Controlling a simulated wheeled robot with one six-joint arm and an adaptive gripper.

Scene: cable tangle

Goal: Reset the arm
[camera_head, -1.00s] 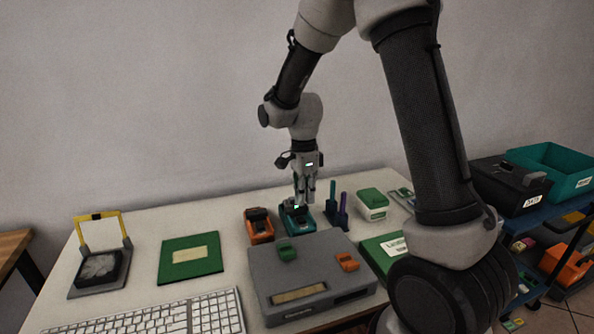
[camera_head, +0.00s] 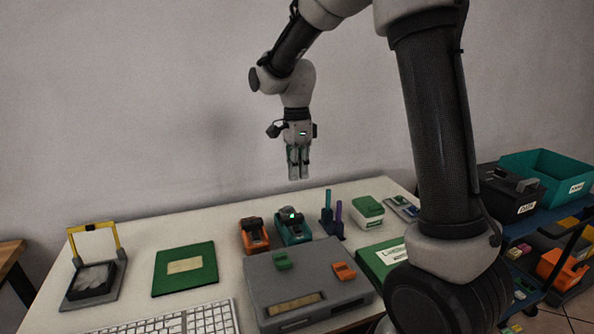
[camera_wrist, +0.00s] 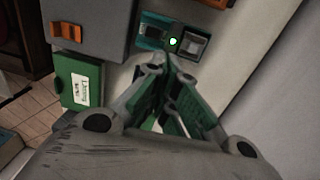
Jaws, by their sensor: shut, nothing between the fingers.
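My gripper (camera_head: 298,177) hangs in the air above the back of the white table, fingers pointing down. Its fingers are closed together with nothing between them. In the wrist view the shut fingers (camera_wrist: 172,62) fill the middle. Below it in the head view stands a teal device (camera_head: 293,228) with a lit green light; it also shows in the wrist view (camera_wrist: 154,32) beyond the fingertips. The gripper is clear of it and touches nothing. My arm reaches in from the upper right.
An orange device (camera_head: 254,236) stands left of the teal one; pens in a holder (camera_head: 331,228) stand to its right. A grey console (camera_head: 270,284) lies in front. A green-and-white box (camera_head: 368,212) and green box (camera_head: 376,262) lie right. A cart with bins (camera_head: 545,170) stands beyond.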

